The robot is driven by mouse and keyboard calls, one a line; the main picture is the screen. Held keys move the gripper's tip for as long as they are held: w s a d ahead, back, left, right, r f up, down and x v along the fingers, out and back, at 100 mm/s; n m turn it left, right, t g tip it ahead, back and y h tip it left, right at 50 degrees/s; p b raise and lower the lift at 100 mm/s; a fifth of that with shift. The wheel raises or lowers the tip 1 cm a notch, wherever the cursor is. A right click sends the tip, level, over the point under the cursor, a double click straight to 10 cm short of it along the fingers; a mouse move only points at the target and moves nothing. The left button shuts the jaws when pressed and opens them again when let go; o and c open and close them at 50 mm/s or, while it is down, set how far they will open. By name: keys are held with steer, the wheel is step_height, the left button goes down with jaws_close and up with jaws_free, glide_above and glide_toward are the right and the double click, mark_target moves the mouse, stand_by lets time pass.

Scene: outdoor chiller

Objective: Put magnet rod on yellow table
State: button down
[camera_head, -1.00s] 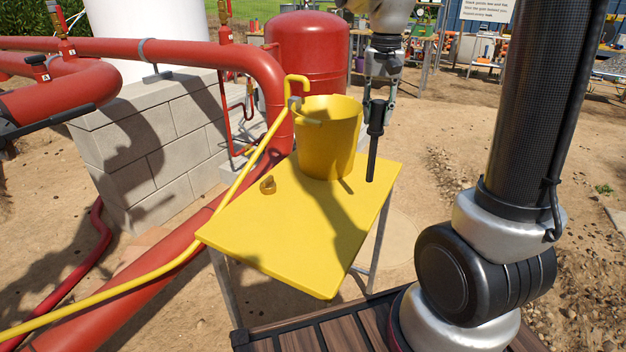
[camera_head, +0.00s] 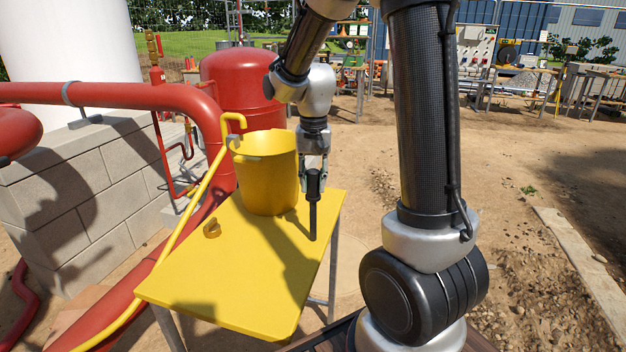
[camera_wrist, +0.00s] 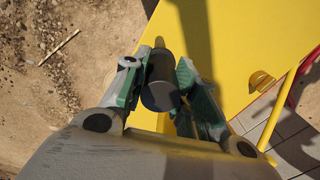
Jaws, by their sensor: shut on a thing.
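The magnet rod (camera_head: 313,205) is a black rod with a thicker cylindrical top, held upright in my gripper (camera_head: 313,172). Its lower end is at the right side of the yellow table (camera_head: 225,285); I cannot tell whether it touches the top. In the wrist view my gripper (camera_wrist: 160,82) is shut on the rod's thick black end (camera_wrist: 160,92), with a green-padded finger on either side. The table's yellow top (camera_wrist: 235,40) lies below it, and its edge runs close by the rod.
A yellow bucket (camera_head: 268,175) stands on the table left of the rod. A small brass-coloured piece (camera_head: 212,229) lies on the left part. A yellow pipe (camera_head: 185,225) runs along the left side, near red pipes (camera_head: 130,93). The table's front part is clear.

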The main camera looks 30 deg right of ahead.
steer(key=c, duration=1.1)
jaws_free()
steer(key=shift+c, duration=0.2)
step_height(320, 180, up, 11)
steer(key=shift+r, duration=0.2)
steer(key=shift+s+r, duration=0.2)
steer(key=shift+r, duration=0.15)
steer(key=s+n+t, duration=0.4)
steer(key=s+n, duration=0.2)
steer(key=s, duration=1.3)
steer(key=shift+s+d, duration=0.4)
steer(key=shift+d, duration=0.05)
